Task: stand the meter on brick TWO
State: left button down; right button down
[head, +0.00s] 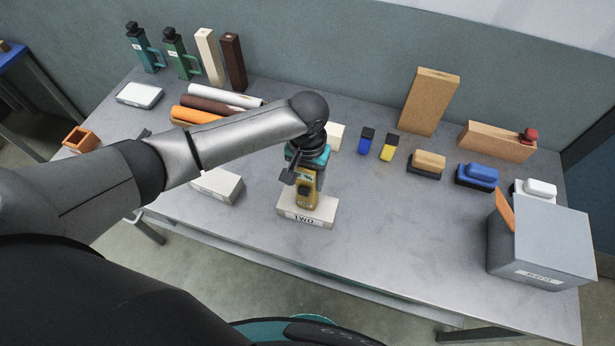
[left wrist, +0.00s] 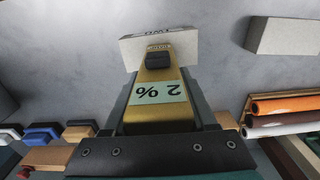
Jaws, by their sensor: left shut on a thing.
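The meter (head: 307,191) is yellow with a pale display and a dark button. In the left wrist view the meter (left wrist: 160,115) reads "2 %" upside down. My left gripper (head: 305,172) is shut on it and holds it upright. Brick TWO (head: 322,212) is a pale block with "TWO" on its front, directly under the meter; brick TWO (left wrist: 185,46) also shows beyond the meter's lower end. I cannot tell whether the meter's foot touches the brick. My right gripper is not in view.
Another pale brick (head: 218,186) lies to the left, and one (head: 336,136) stands behind my gripper. Rolls (head: 215,105) lie behind my arm. A grey box (head: 540,245) with an orange flap stands at right. The table (head: 410,235) is clear between brick TWO and the box.

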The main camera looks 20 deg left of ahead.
pick_arm(q)
jog(key=shift+c, duration=1)
grip_release()
jog(key=shift+f, duration=0.1)
notch_tip(320, 180, up, 12)
jog(key=shift+r+p, duration=0.2)
jog(key=shift+p, duration=0.55)
